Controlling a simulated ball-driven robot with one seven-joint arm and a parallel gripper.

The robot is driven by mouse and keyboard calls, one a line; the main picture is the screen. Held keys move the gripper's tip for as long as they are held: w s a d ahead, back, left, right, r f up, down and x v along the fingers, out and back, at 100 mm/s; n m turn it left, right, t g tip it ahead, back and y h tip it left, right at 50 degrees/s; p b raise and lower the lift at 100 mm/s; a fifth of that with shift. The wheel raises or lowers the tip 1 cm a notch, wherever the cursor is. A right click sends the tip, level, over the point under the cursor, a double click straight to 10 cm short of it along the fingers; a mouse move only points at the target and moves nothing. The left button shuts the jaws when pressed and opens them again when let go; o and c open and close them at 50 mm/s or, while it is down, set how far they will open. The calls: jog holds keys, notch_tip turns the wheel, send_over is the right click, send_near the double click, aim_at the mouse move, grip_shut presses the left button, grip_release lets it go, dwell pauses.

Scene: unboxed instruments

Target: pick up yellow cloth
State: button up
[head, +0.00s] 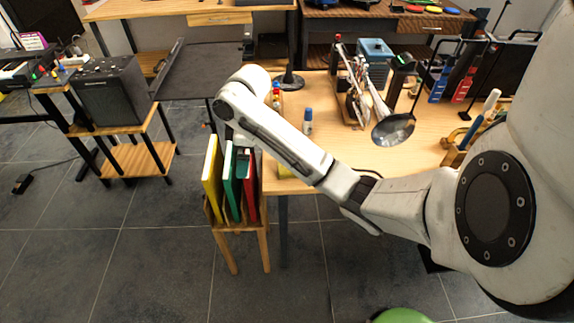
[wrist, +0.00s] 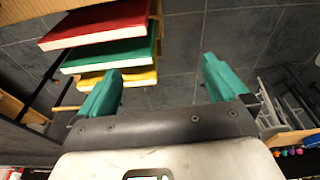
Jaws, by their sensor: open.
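A small yellow patch (head: 285,172), possibly the yellow cloth, shows at the front left edge of the wooden desk. My arm hides part of it, so I cannot tell its shape. In the head view my gripper (head: 243,162) hangs to the left of the yellow patch, over or beside the book rack. No cloth is clear in the wrist view.
A wooden rack (head: 238,226) holds upright yellow (head: 211,180), green (head: 230,182) and red books; the red book (wrist: 98,24) is large in the wrist view. The desk (head: 325,150) bears a bottle (head: 308,121) and instruments. A black amplifier (head: 112,92) stands left.

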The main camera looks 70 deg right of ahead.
jog(key=s+d+g, duration=0.2)
jog(key=s+d, duration=0.6)
jog(key=d, duration=0.2)
jog(key=shift+h, duration=0.4)
notch_tip(320, 180, down, 4)
jog(key=shift+s+f, duration=0.1)
jog(key=shift+f, duration=0.05)
jog(key=f, duration=0.3)
jog(key=s+f, duration=0.1)
jog(key=f, duration=0.1)
jog(key=shift+d, duration=0.25)
jog(key=shift+f, duration=0.55)
jog(key=shift+c, duration=0.5)
jog(key=c, duration=0.6)
jog(key=shift+r, duration=0.15)
jog(key=shift+c, duration=0.2)
